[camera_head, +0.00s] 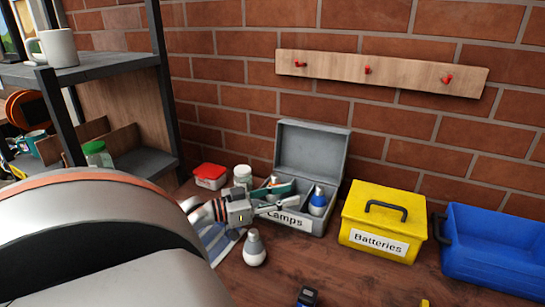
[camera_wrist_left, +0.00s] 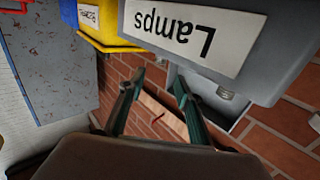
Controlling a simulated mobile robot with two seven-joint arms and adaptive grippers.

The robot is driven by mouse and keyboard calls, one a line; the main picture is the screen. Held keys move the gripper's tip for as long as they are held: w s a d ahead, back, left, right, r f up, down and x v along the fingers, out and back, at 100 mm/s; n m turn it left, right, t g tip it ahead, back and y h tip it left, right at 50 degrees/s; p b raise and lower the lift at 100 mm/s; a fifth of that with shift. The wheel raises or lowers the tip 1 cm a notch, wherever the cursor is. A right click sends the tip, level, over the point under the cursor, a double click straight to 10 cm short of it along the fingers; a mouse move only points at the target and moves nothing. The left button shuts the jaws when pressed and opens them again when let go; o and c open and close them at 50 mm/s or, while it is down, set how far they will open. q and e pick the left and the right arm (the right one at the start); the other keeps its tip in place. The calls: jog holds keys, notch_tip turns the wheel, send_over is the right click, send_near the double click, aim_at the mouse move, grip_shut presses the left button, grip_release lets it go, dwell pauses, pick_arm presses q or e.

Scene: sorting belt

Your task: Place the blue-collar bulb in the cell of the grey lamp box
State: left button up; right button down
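The grey lamp box (camera_head: 312,150), labelled Lamps, stands against the brick wall with its lid up. The blue-collar bulb (camera_head: 318,202) is upright in the box's right cell, blue collar above its white globe. My left gripper (camera_head: 287,199) is at the box's front left, just left of that bulb. Its fingers are apart with nothing visible between them, as the left wrist view (camera_wrist_left: 157,82) also shows. That view shows the box (camera_wrist_left: 275,45) upside down and a grey threaded bulb base (camera_wrist_left: 225,93) inside. The blue-collar bulb is not visible there. My right gripper is out of view.
A white bulb with a grey collar (camera_head: 254,250) stands on the table in front of the box. A yellow Batteries box (camera_head: 382,222) and a blue bin (camera_head: 490,250) stand to the right. A jar (camera_head: 243,175) and a red-lidded tub (camera_head: 210,176) stand left.

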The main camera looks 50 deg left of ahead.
pick_arm(q)
jog(key=v, duration=0.3)
dwell(0.8)
